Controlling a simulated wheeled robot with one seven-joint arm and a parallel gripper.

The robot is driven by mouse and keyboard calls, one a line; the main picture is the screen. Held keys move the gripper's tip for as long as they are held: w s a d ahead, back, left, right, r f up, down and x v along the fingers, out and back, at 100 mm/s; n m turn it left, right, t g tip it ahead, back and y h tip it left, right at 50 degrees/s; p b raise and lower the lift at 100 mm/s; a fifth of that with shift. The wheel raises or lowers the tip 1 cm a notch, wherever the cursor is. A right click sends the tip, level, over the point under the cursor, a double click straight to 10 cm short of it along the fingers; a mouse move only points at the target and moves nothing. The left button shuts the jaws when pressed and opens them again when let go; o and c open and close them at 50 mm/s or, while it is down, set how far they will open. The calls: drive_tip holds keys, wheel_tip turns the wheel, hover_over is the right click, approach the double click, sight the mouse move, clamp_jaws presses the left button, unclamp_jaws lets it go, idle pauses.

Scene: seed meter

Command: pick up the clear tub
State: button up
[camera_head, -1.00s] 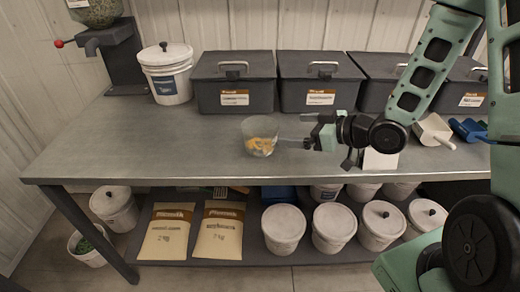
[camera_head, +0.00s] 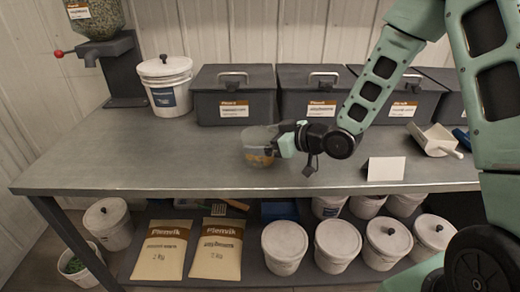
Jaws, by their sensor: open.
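The jaws are open and overlap the tub in this view. The fingertips are hard to make out against the clear wall, so I cannot tell whether they touch it.
Dark lidded bins (camera_head: 235,95) line the back of the table, with a white bucket (camera_head: 165,87) left of them. A seed dispenser (camera_head: 115,60) stands at the back left. A white card (camera_head: 386,169) and a scoop (camera_head: 435,140) are on the right. The table's left part is clear.

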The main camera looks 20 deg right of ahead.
drive_tip(key=shift+x, duration=0.95)
drive_tip(key=c, duration=0.6)
drive_tip(key=shift+c, duration=0.2)
drive_tip(key=shift+r, duration=0.15)
